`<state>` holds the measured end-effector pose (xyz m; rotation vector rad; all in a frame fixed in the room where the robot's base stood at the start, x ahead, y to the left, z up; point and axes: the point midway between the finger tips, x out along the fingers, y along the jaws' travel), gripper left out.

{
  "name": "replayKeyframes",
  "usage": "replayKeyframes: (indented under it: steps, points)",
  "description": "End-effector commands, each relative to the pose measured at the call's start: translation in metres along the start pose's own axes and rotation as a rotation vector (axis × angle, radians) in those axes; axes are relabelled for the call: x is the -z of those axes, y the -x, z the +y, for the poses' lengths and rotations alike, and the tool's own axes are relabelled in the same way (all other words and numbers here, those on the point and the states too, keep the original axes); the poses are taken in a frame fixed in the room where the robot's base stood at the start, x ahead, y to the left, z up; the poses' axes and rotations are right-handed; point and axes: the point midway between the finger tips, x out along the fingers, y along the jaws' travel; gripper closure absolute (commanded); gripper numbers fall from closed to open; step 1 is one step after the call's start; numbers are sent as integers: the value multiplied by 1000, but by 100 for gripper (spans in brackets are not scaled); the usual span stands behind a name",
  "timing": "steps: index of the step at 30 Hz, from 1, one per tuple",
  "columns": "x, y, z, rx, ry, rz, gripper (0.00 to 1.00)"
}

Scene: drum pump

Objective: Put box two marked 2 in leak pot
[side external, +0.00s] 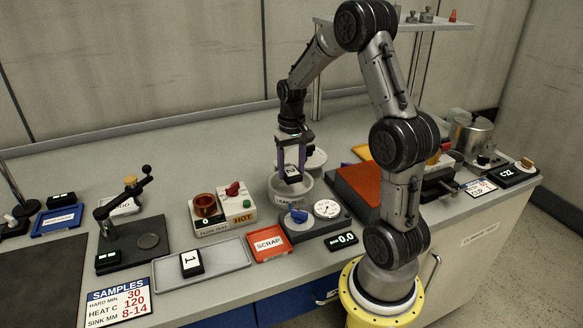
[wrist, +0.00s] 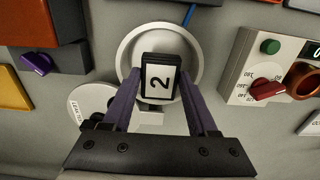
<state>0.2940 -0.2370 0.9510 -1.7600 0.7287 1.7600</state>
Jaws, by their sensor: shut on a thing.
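Box two (wrist: 158,78) is a small black box with a white face marked 2. My gripper (side external: 291,168) is shut on it; the wrist view shows the purple fingers of my gripper (wrist: 157,100) on either side of the box. The box also shows between the fingers in the side view (side external: 291,173). The leak pot (side external: 291,194) is a round light pot labelled LEAK TEST. In the wrist view its rim (wrist: 124,50) rings the box, which is over the opening. I cannot tell exactly how deep the box sits. A round lid (wrist: 88,100) lies beside the pot.
A box marked 1 (side external: 192,262) lies on a grey tray (side external: 228,262). A red SCRAP tray (side external: 268,243), a gauge unit (side external: 314,218) and a flush unit with a copper cup (side external: 205,206) stand near the pot. An orange-topped block (side external: 355,186) is to its right.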

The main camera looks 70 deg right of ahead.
Motion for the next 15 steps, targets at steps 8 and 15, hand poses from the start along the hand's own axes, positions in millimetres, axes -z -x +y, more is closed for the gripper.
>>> replayKeyframes:
  steps: [8,15]
  points:
    - [0,0,0,0,0,0,97]
    - [0,-6,0,0,0,-1,97]
